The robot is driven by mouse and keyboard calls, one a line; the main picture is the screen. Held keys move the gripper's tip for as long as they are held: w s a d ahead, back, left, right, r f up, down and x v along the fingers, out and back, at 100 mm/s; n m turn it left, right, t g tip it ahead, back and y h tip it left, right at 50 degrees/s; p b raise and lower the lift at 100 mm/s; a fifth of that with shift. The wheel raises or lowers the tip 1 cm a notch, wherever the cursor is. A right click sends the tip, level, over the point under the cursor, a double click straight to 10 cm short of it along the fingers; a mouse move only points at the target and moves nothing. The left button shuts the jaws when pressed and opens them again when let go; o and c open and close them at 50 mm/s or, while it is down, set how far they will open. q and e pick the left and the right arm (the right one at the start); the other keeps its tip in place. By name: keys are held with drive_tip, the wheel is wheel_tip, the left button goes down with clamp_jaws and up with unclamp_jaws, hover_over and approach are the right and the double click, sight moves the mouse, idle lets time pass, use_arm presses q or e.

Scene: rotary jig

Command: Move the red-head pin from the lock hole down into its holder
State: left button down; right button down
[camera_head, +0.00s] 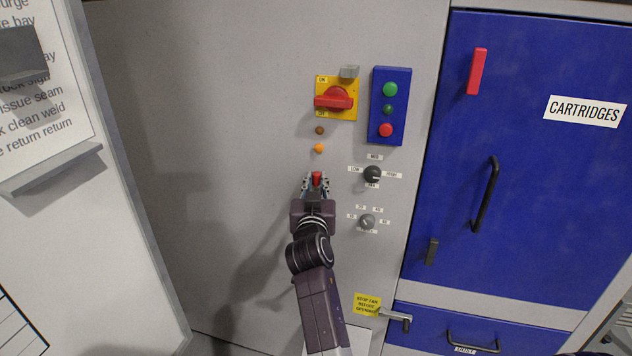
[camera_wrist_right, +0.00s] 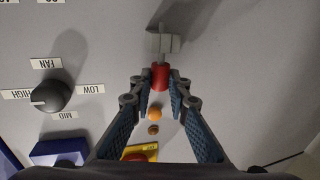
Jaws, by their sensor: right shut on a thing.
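The red-head pin (camera_head: 316,179) shows its red head between the fingertips of my right gripper (camera_head: 316,184), low on the grey panel below the orange lamp. In the right wrist view the fingertips (camera_wrist_right: 158,84) close on the red head (camera_wrist_right: 160,77). A small pale grey bracket, which looks like the holder (camera_wrist_right: 163,43), is right beyond the head. How far the pin's shaft is in it I cannot tell. A grey block (camera_head: 349,71), possibly with the lock hole, is at the top of the yellow switch plate (camera_head: 324,84). My left gripper is not in view.
The red rotary switch (camera_head: 335,98) is above, with a blue button box (camera_head: 376,130) beside it. The fan knob (camera_head: 372,174) and a lower knob (camera_head: 367,222) stick out right of my gripper. A blue cabinet door (camera_head: 540,180) is farther right. The panel to the left is bare.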

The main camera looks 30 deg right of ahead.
drive_tip(key=shift+f, duration=0.2)
drive_tip(key=c, duration=1.8)
unclamp_jaws()
drive_tip(key=shift+o, duration=0.2)
wheel_tip(320, 180, up, 10)
